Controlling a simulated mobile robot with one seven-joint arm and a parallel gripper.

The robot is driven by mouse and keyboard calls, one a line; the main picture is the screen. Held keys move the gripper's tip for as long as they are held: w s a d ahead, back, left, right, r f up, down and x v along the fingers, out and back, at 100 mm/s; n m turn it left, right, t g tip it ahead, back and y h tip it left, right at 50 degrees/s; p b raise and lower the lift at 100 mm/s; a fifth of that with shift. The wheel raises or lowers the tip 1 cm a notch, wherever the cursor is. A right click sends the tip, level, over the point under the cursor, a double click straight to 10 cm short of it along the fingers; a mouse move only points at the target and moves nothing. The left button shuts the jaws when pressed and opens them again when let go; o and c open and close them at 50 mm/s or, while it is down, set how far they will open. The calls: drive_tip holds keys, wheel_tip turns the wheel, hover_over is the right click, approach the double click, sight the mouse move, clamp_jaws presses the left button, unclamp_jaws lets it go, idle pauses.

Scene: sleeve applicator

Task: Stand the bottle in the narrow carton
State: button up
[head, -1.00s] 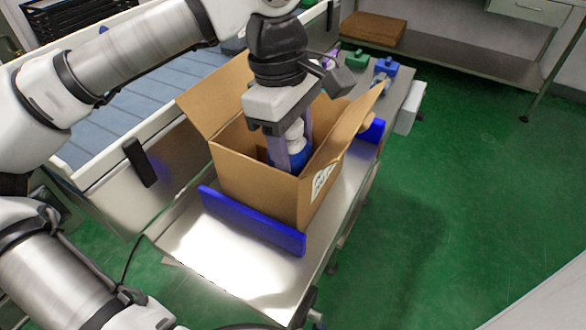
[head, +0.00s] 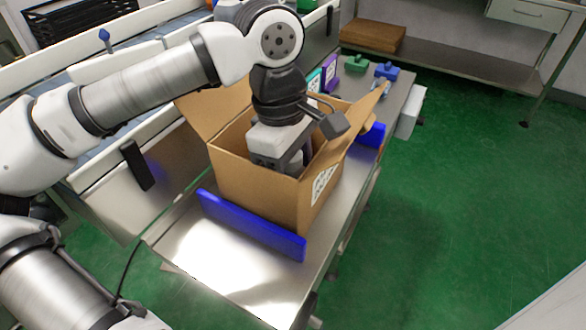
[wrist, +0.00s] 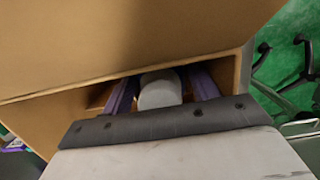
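The open brown carton (head: 255,198) stands upright on the metal table, its flaps spread outward. It fills much of the wrist view (wrist: 150,40). My gripper (head: 285,158) points down into the carton's mouth, with its fingers hidden behind the carton wall in the head view. In the wrist view, the bottle's white cap (wrist: 160,90) lies between the two purple fingers. The bottle's body is hidden, so I cannot see whether its base touches the carton floor. The gripper appears shut on the bottle.
Blue guide blocks stand at the carton's near side (head: 250,225) and far side (head: 372,135). The metal table (head: 205,255) is bare in front. A conveyor runs along the left. Small green (head: 355,62) and blue (head: 387,71) items sit behind the carton.

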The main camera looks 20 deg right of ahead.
drive_tip(key=r, duration=0.4)
drive_tip(key=w+r+p, duration=0.1)
drive_tip(key=r, duration=0.3)
drive_tip(key=a+r+p, duration=0.1)
drive_tip(key=r, duration=0.3)
drive_tip(key=shift+w+r, duration=0.1)
drive_tip(key=shift+w, duration=0.15)
